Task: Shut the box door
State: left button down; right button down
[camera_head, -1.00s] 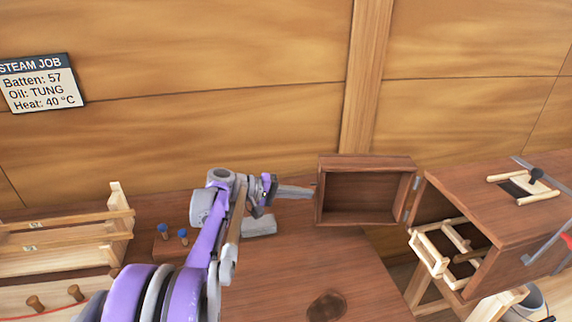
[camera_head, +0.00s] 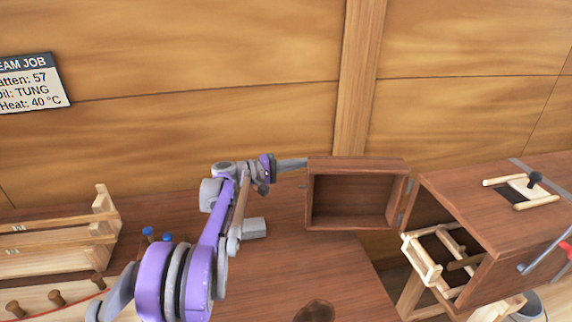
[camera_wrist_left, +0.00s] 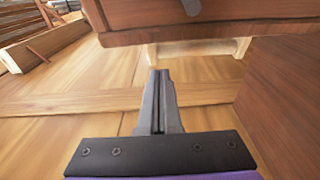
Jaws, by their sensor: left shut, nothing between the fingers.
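The box (camera_head: 490,215) is dark wood and stands at the right in the head view. Its door (camera_head: 357,161) is a shallow wooden frame, swung wide open to the left on a hinge at the box's front edge. My left gripper (camera_head: 303,163) is shut and empty, its tip at the door's left edge; I cannot tell whether it touches. In the left wrist view the shut fingers (camera_wrist_left: 158,75) point at a dark wooden edge (camera_wrist_left: 200,32), probably the door's. My right gripper is not in view.
A pale wooden rack (camera_head: 425,262) shows in the box opening. A grey block (camera_head: 254,228) and blue-topped pegs (camera_head: 148,232) are on the bench (camera_head: 270,270). Slatted wooden racks (camera_head: 60,240) stand at the left. The plank wall (camera_head: 200,120) rises behind.

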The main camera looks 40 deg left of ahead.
pick_arm(q)
jog(key=s+d, duration=0.1)
jog(key=s, duration=0.2)
jog(key=shift+d, duration=0.4)
jog(key=shift+s, duration=0.2)
